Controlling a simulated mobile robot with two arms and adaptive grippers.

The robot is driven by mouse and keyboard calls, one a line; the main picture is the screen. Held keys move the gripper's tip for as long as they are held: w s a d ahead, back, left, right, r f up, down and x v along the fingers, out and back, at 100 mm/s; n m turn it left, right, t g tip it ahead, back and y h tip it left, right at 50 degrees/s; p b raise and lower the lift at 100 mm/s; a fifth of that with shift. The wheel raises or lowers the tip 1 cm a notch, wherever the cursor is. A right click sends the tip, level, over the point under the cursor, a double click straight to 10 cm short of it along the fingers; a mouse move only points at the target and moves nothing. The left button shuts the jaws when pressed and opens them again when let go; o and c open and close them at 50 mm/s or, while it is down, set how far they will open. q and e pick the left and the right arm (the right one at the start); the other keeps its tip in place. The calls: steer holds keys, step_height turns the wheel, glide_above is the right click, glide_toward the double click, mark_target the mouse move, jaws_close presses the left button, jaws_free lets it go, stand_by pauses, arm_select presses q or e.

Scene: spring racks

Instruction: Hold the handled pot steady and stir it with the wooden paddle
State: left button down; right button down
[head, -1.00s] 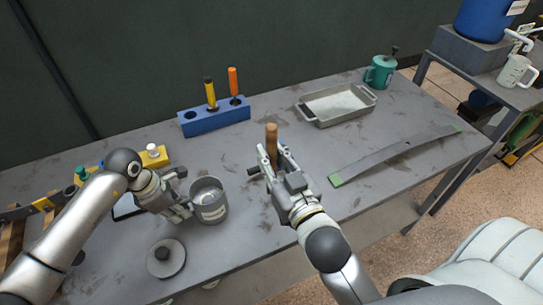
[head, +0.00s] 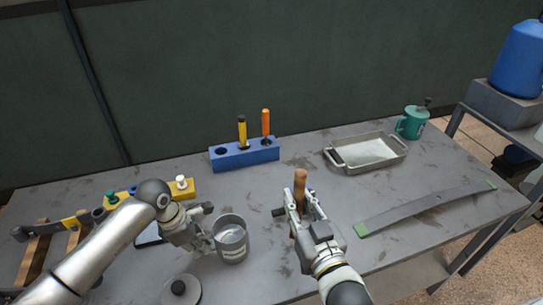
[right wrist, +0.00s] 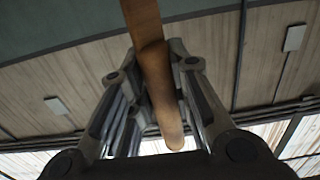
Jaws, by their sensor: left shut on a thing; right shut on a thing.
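The handled pot (head: 231,240) is a grey metal cup with a pale label, upright on the table at centre left. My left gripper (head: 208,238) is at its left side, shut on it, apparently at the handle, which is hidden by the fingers. The wooden paddle (head: 300,184) is a brown stick held upright in my right gripper (head: 302,204), to the right of the pot and apart from it. It also shows between the fingers in the right wrist view (right wrist: 155,70). Its lower end is hidden in the head view.
A round lid with a black knob (head: 181,290) lies in front of the pot. Behind stand a blue block (head: 232,158) with two upright tools and a metal tray (head: 370,152). A curved grey strip (head: 425,208) lies at right. A teal mug (head: 412,122) stands at the back right.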

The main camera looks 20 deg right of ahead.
steer(key=w+a+r+n+g+y, duration=0.2)
steer(key=w+a+r+n+y, duration=0.15)
steer(key=a+y, duration=0.3)
steer(key=w+a+r+n+g+y, duration=0.1)
steer(key=w+a+r+n+y, duration=0.1)
steer(key=a+n+y, duration=0.4)
steer(key=m+g, duration=0.1)
steer(key=g, duration=0.1)
glide_above(230, 216)
steer(key=s, duration=0.4)
steer(key=shift+y, duration=0.35)
steer(key=shift+f, duration=7.15)
steer(key=c, duration=2)
jaws_free()
jaws_close()
steer(key=shift+a, duration=0.1)
